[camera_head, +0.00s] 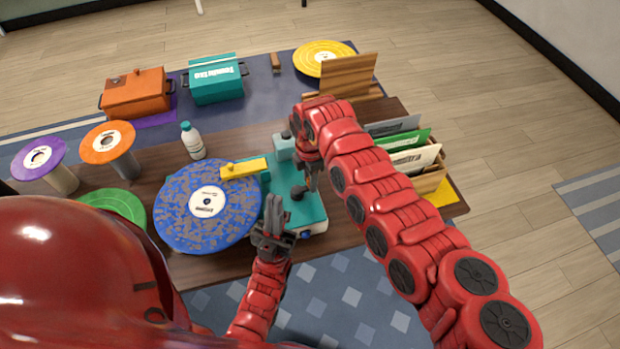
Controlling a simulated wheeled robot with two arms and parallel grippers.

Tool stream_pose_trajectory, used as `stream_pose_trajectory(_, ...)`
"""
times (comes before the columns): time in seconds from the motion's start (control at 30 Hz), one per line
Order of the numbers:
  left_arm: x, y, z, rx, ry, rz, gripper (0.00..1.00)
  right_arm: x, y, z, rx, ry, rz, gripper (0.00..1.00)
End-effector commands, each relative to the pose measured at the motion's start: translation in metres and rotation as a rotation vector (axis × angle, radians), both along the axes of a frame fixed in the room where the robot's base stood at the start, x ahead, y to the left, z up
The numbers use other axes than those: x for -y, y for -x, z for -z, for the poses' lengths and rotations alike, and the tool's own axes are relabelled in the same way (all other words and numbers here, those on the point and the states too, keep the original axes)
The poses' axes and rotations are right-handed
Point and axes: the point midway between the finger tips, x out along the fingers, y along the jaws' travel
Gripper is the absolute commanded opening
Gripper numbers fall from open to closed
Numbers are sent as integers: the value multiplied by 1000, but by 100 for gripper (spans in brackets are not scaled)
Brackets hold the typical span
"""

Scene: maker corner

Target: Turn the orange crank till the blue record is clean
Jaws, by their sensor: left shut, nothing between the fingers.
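The blue record (178,213) lies flat on the left side of a teal machine (312,212) on the table. Grey-brown patches cover much of its surface around the white label (207,201). A yellow bar (243,168) reaches from the machine over the record's far edge. I cannot make out the orange crank; my arms cover part of the machine. My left gripper (273,207) is shut and empty, pointing up by the machine's near left side. My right gripper (308,180) points down over the machine; whether its fingers are open is unclear.
A white bottle (193,142) stands behind the record. Orange (107,142) and purple (39,155) discs on stands and a green disc (116,205) are at left. Orange (136,94) and teal (215,83) boxes stand behind. A sleeve crate (434,180) is right of my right arm.

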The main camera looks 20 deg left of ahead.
Motion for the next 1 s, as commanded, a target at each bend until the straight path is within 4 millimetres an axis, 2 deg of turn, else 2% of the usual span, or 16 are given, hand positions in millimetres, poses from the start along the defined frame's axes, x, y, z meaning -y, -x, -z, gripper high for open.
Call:
stream_pose_trajectory(0.03, 0, 0, 0, 0, 0, 0, 0, 0, 0, 0, 0, 0, 0, 23)
stream_pose_trajectory(0.17, 0, 0, 0, 0, 0, 0, 0, 0, 0, 0, 0, 0, 0, 0)
stream_pose_trajectory(0.67, 0, 0, -1, 0, 0, 0, 0, 1, 2, 0, -1, -2, 46, 0)
stream_pose_trajectory(1.0, 0, 0, -2, 0, 0, 0, 0, 5, 10, 0, -3, 0, 279, 0)
